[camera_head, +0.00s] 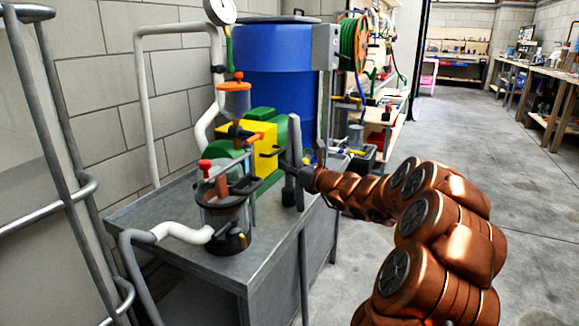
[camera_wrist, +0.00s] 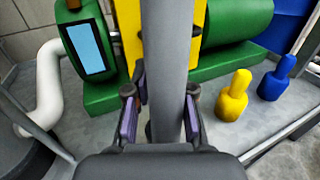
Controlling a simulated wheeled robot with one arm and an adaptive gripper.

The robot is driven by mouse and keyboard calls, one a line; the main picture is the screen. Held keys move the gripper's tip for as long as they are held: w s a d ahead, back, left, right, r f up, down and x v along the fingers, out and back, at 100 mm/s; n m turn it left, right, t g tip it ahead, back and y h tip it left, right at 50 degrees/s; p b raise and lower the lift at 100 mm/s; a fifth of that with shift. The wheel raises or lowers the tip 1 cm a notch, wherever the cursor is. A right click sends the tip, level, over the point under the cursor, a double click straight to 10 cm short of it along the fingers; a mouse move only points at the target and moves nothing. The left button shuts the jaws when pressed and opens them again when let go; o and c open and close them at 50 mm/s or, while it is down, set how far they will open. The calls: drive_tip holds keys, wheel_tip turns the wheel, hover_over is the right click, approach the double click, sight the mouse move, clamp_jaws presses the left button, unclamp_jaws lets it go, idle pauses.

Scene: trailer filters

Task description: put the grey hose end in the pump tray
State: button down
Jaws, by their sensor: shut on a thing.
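My gripper (camera_head: 299,177) is at the right edge of the pump bench, shut on the grey hose end (camera_wrist: 165,45). In the wrist view the hose end is an upright grey tube between the two purple-padded fingers (camera_wrist: 160,115). In the head view the grey tube (camera_head: 297,150) stands upright in front of the yellow and green pump (camera_head: 262,135). The grey metal tray surface under the pump (camera_head: 135,215) shows bare at its left front. The lower tip of the hose is partly hidden by my gripper, and I cannot tell whether it touches the surface.
A clear filter bowl with a red knob (camera_head: 226,215) and a white pipe stand at the bench's front. A blue drum (camera_head: 270,65) is behind. Yellow (camera_wrist: 232,97) and blue (camera_wrist: 277,78) bottle-shaped pieces stand right of the hose. Open floor lies to the right.

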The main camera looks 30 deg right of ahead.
drive_tip(key=c, duration=1)
unclamp_jaws()
drive_tip(key=shift+r, duration=0.15)
drive_tip(key=s+d+p, duration=0.2)
drive_tip(key=s+p, duration=0.1)
drive_tip(key=s, duration=0.9)
drive_tip(key=shift+p, duration=0.35)
